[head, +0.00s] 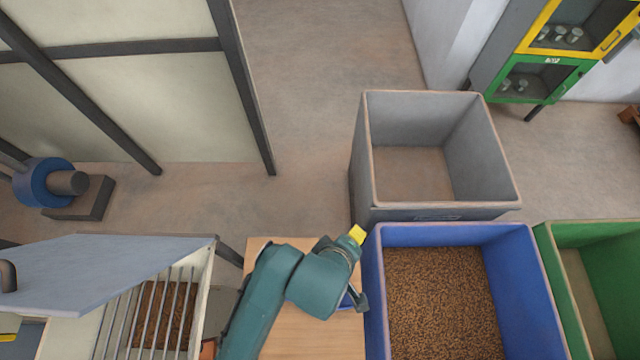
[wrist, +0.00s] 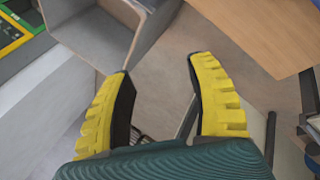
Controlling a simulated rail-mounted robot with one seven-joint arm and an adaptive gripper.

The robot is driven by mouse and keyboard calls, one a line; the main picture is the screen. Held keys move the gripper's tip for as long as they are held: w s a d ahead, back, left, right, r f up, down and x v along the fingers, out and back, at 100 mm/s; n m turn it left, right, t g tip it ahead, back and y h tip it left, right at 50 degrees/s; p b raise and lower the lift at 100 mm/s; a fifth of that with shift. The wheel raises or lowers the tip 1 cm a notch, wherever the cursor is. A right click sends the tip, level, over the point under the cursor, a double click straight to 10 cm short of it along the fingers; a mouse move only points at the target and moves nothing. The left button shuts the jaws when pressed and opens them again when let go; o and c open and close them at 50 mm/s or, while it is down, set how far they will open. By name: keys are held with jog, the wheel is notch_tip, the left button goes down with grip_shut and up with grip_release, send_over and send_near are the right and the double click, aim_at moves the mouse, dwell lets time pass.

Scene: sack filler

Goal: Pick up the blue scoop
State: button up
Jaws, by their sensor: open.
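A small patch of blue (head: 347,301) shows on the wooden table at the right edge of my arm in the head view. It may be part of the blue scoop, but my arm hides most of it and its shape cannot be told. No scoop shows in the wrist view. My gripper (wrist: 160,66) is open, with nothing between its yellow fingers. In the head view one yellow finger (head: 357,235) shows above the table's right side, near the corner of the blue bin.
The wooden table (head: 300,335) stands between the barred hopper (head: 207,300) and the blue bin (head: 450,234) of brown pellets. An empty grey bin (head: 440,212) is behind, a green bin (head: 590,300) at right. The wrist view shows the grey bin (wrist: 150,45) and the table (wrist: 265,30).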

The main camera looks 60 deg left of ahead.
jog(key=s+d+f+n+g+h+b, duration=0.25)
jog(key=s+f+n+g, duration=0.25)
jog(key=s+f+n, duration=0.7)
jog(key=s+f+m, duration=0.1)
jog(key=f, duration=0.3)
jog(key=s+f+m, duration=0.1)
jog(key=f, duration=0.3)
jog(key=s+f+m+h+b, duration=0.1)
jog(key=f, duration=0.4)
jog(key=shift+d, duration=0.15)
jog(key=f, duration=0.5)
jog(key=shift+a+f+b, duration=0.2)
jog(key=shift+f+b, duration=0.05)
jog(key=shift+b, duration=0.15)
grip_shut()
